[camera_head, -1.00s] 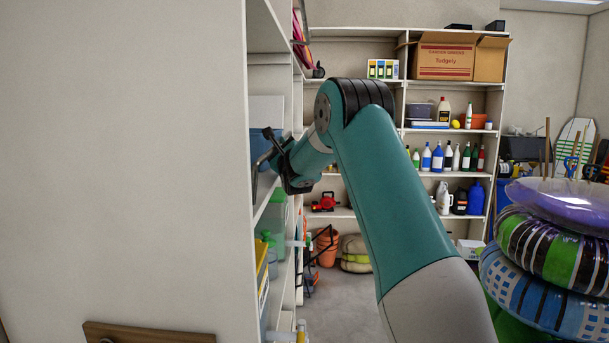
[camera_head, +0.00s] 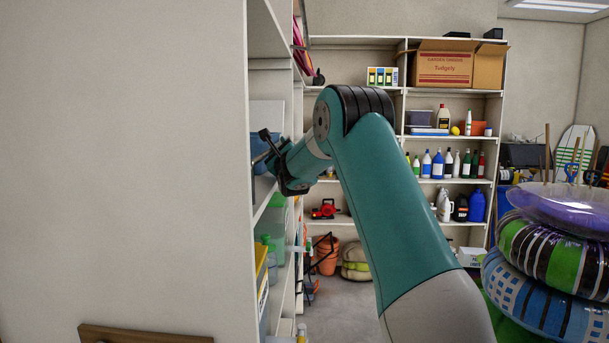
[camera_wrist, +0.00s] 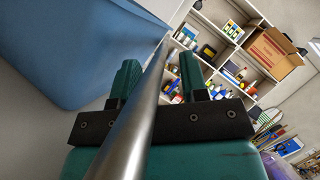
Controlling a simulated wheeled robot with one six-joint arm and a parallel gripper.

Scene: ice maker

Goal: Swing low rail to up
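A shiny grey metal rail (camera_wrist: 140,125) runs through the wrist view from the bottom middle to the upper right, narrowing with distance. My gripper (camera_wrist: 158,68) has two teal fingers standing apart, one on each side of the rail in the picture. The rail crosses in front of the dark gripper bar. I cannot tell whether either finger touches it. In the head view my gripper (camera_head: 265,158) is at the shelf opening beside the white panel, small and partly hidden, and the rail is not clear there.
A blue bin (camera_wrist: 75,50) is close to the left finger. The white shelf side panel (camera_head: 130,150) fills the left. Back shelves (camera_head: 395,88) hold bottles and a cardboard box (camera_head: 445,65). Stacked swim rings (camera_head: 545,250) stand at the right. The floor (camera_head: 345,310) between is clear.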

